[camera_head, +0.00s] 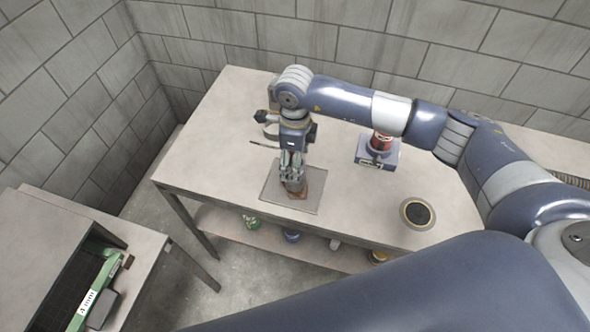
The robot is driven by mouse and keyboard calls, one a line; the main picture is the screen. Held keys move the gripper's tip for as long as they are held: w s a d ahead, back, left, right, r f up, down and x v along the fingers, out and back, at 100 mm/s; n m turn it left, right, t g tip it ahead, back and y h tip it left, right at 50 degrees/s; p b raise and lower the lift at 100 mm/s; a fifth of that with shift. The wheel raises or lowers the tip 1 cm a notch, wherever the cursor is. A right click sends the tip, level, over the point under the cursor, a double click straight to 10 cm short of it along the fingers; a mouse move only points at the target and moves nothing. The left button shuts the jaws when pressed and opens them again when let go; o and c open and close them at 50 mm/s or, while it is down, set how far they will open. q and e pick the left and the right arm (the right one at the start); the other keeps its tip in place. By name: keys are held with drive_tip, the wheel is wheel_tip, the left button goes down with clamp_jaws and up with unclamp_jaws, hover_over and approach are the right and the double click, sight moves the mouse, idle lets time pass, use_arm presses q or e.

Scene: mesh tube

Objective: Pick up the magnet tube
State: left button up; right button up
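My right arm reaches in from the right, and its gripper (293,183) points down over a flat grey plate (275,200) on the table. A small brown-orange object (301,195) sits on the plate at the fingertips. The fingers partly hide it, and I cannot tell whether they grip it or are open. I cannot identify the magnet tube for certain. A red cylinder (381,141) stands on a blue box (366,158) right of the gripper, partly behind the arm. My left gripper is not in view.
A round black disc with a brass rim (418,213) lies near the front right of the table (215,150). Several containers, one green (251,221), stand on the shelf below. Block walls stand behind.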

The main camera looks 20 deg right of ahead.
clamp_jaws()
drive_tip(key=shift+w+r, duration=0.1)
idle(0.3)
